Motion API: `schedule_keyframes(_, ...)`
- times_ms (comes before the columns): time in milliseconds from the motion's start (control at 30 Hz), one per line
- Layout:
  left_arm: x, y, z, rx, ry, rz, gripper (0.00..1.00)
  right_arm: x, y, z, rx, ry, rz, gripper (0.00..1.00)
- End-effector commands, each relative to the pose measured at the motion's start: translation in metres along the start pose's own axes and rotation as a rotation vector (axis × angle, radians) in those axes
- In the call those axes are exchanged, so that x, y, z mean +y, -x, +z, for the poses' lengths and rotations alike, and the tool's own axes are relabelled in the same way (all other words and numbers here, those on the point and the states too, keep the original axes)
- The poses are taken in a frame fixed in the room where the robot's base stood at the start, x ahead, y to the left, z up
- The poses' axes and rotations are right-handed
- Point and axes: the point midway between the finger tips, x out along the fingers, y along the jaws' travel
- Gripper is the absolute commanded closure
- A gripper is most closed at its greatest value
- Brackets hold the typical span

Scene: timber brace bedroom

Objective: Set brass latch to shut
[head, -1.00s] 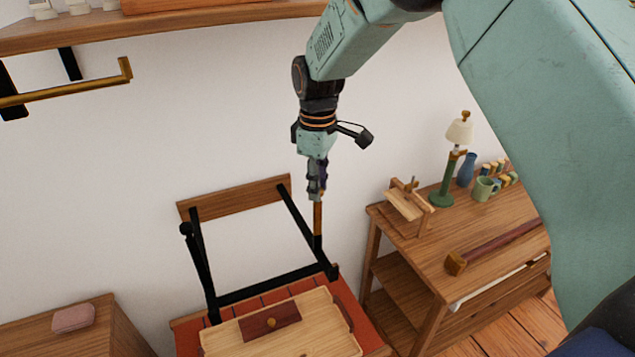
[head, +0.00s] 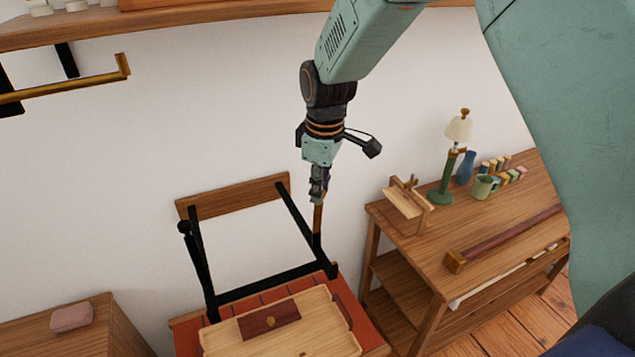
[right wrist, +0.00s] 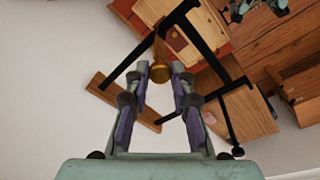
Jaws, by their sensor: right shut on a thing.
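A slim brass-coloured bar (head: 317,218), which looks like the brass latch, stands upright at the right side of a black frame (head: 270,284). My right gripper (head: 318,197) comes down from above and is shut on the bar's upper end. In the right wrist view a rounded brass end (right wrist: 158,70) shows between the fingertips (right wrist: 160,72). The fingers hide part of the bar, and I cannot make out how its lower end joins the frame.
The frame has a wooden back rail (head: 235,196) and stands over a red base with a pale wooden panel (head: 315,325). A side table (head: 410,250) with a lamp (head: 447,165) stands close on the right. A shelf (head: 180,28) overhangs above left.

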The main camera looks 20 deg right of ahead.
Motion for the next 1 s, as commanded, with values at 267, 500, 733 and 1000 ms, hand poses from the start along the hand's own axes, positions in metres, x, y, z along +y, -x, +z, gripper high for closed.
schedule_keyframes(267,0.000,0.003,0.000,0.000,0.000,0.000,0.19,-0.016,0.000,0.016,0.007,0.000,0.007,1.00)
schedule_keyframes(500,0.000,0.004,0.000,0.000,0.000,0.000,0.19,-0.035,-0.008,0.035,0.002,0.000,0.002,1.00)
schedule_keyframes(733,0.000,0.004,0.000,0.000,0.000,0.000,0.19,-0.046,-0.015,0.046,0.000,0.000,-0.001,1.00)
schedule_keyframes(1000,0.000,0.004,0.000,0.000,0.000,0.000,0.19,-0.052,-0.019,0.051,-0.001,0.000,-0.002,1.00)
